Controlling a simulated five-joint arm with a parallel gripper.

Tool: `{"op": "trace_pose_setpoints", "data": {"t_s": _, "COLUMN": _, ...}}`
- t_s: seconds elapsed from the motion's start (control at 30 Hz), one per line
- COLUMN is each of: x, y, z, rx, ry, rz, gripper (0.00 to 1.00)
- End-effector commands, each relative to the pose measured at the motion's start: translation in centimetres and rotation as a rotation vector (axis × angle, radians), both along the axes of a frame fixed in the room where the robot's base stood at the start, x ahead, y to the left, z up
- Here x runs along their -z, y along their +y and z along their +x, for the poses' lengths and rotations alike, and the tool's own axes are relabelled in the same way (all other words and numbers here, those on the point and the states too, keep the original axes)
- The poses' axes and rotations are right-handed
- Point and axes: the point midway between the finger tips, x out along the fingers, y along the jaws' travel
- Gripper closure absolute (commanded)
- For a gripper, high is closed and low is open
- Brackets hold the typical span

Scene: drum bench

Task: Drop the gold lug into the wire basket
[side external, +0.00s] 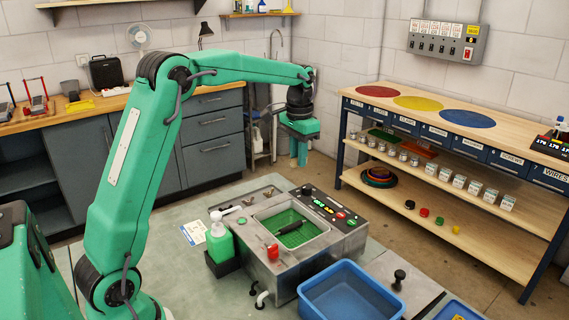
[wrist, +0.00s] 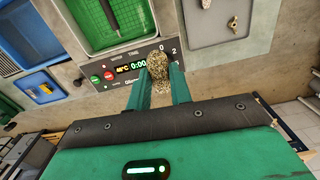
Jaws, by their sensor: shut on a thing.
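My gripper (wrist: 159,88) is shut on the gold lug (wrist: 159,68), a rough, speckled gold piece between the green fingertips in the wrist view. The wire basket (side external: 290,222) is a green mesh with a black handle, set in the tank of a grey bench unit. It also shows at the upper left of the wrist view (wrist: 92,28), beyond and left of the lug. In the side external view my gripper (side external: 299,157) is raised, and I cannot make out the lug there.
The unit's control panel (side external: 331,209) has a lit green display and buttons. A grey tray (wrist: 212,28) with small metal pieces lies at the upper right of the wrist view. A blue bin (side external: 350,290) and a green bottle (side external: 219,243) stand beside the unit.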

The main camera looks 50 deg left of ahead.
Motion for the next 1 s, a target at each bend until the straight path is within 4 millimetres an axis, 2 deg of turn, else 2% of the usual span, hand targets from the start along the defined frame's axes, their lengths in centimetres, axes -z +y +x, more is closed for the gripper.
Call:
{"op": "trace_pose_setpoints", "data": {"t_s": 0.03, "x": -0.1, "y": -1.3, "z": -0.6, "rx": 0.0, "ry": 0.0, "rz": 0.0, "gripper": 1.0}}
{"op": "trace_pose_setpoints", "data": {"t_s": 0.2, "x": 0.0, "y": -5.2, "z": -2.9, "rx": -0.014, "ry": 0.0, "rz": 0.0, "gripper": 1.0}}
{"op": "trace_pose_setpoints", "data": {"t_s": 0.43, "x": 0.4, "y": -9.0, "z": -5.8, "rx": -0.034, "ry": -0.001, "rz": 0.0, "gripper": 1.0}}
{"op": "trace_pose_setpoints", "data": {"t_s": 0.73, "x": 1.0, "y": -11.6, "z": -8.4, "rx": -0.049, "ry": 0.0, "rz": 0.0, "gripper": 1.0}}
{"op": "trace_pose_setpoints", "data": {"t_s": 0.8, "x": 2.4, "y": -11.4, "z": -8.3, "rx": -0.051, "ry": 0.004, "rz": 0.0, "gripper": 1.0}}
{"op": "trace_pose_setpoints", "data": {"t_s": 1.0, "x": 4.9, "y": -11.4, "z": -8.2, "rx": -0.051, "ry": 0.004, "rz": 0.0, "gripper": 1.0}}
